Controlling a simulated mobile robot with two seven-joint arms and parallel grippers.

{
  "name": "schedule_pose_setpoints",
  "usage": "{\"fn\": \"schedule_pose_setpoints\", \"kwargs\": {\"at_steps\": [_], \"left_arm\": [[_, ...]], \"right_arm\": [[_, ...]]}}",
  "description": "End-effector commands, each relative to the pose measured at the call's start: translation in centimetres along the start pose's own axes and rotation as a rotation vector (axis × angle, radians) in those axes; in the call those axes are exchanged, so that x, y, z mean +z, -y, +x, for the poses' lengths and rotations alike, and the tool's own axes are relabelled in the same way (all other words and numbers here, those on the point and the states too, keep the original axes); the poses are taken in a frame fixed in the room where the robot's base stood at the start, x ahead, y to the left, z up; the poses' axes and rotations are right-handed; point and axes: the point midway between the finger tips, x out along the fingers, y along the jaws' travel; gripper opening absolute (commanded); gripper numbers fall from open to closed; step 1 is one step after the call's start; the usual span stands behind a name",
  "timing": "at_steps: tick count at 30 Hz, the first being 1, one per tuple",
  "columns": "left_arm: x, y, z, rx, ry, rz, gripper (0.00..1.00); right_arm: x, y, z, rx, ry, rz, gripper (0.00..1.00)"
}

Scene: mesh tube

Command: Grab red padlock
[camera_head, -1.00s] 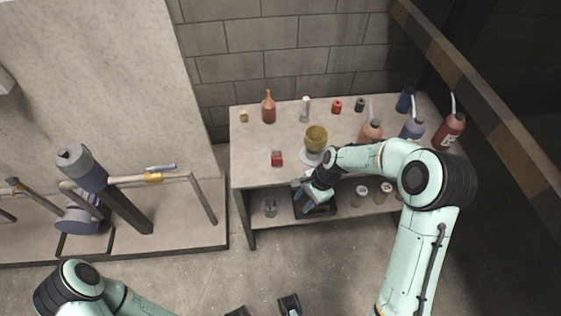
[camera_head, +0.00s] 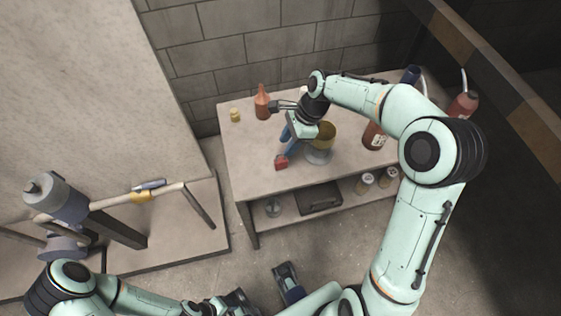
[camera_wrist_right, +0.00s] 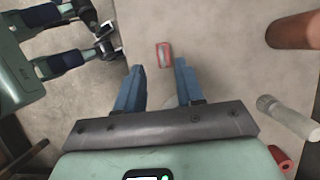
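The red padlock (camera_head: 281,163) lies on the table top near its front left part. In the right wrist view the padlock (camera_wrist_right: 164,55) shows red with a greyish middle, just past the fingertips and between their lines. My right gripper (camera_head: 287,138) points down at it from above and behind, with its blue fingers apart. In the right wrist view the right gripper (camera_wrist_right: 159,66) is open with nothing between its fingers. My left arm is low at the bottom of the head view; its gripper's state is unclear.
Behind the padlock stand a yellow cup (camera_head: 324,134), an orange-brown bottle (camera_head: 262,104) and a small yellow item (camera_head: 235,115). Red-brown bottles (camera_head: 374,136) stand to the right. A lower shelf holds a dark tray (camera_head: 320,199) and jars. The table front left is clear.

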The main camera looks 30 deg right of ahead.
Motion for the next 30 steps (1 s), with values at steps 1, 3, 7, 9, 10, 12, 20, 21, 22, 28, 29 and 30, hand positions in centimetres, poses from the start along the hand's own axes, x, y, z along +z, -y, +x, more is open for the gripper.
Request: {"fn": "schedule_pose_setpoints", "kwargs": {"at_steps": [1,3,7,9,10,12,20,21,22,28,29,30], "left_arm": [[0.0,0.0,0.1,0.0,-0.001,0.0,0.43],[-0.1,0.0,0.1,0.001,-0.002,0.001,0.43],[-0.1,0.0,0.2,0.001,-0.004,0.001,0.43],[-0.2,0.0,0.4,0.002,-0.007,0.001,0.43],[-0.2,0.1,0.4,0.002,-0.007,0.001,0.43],[-0.3,0.1,0.5,0.002,-0.009,0.001,0.43],[-0.4,0.1,0.6,0.003,-0.013,0.002,0.43],[-0.4,0.1,0.6,0.003,-0.013,0.002,0.43],[-0.4,0.0,0.6,0.003,-0.013,0.002,0.43],[-0.4,0.1,0.6,0.003,-0.013,0.002,0.43],[-0.4,0.1,0.6,0.003,-0.013,0.002,0.43],[-0.4,0.1,0.6,0.003,-0.013,0.002,0.43]], "right_arm": [[0.0,0.0,0.5,0.0,0.0,0.0,0.37],[0.0,0.0,0.8,-0.002,0.0,0.001,0.37],[-0.1,0.0,2.1,0.001,0.001,0.0,0.37],[-0.2,0.0,3.3,0.003,0.0,-0.001,0.37],[-0.2,0.1,3.8,0.002,0.001,0.0,0.37],[-0.2,0.1,4.8,0.002,0.001,0.0,0.37],[-0.1,0.1,6.0,-0.002,0.0,-0.001,0.37],[-0.1,0.1,6.0,-0.002,0.0,-0.001,0.37],[-0.1,0.1,6.0,-0.002,0.0,-0.001,0.37],[-0.1,0.1,6.0,-0.002,0.0,-0.001,0.0],[-0.1,0.1,6.0,-0.002,0.0,-0.001,0.0],[-0.1,0.1,6.0,-0.002,0.0,-0.001,0.0]]}}
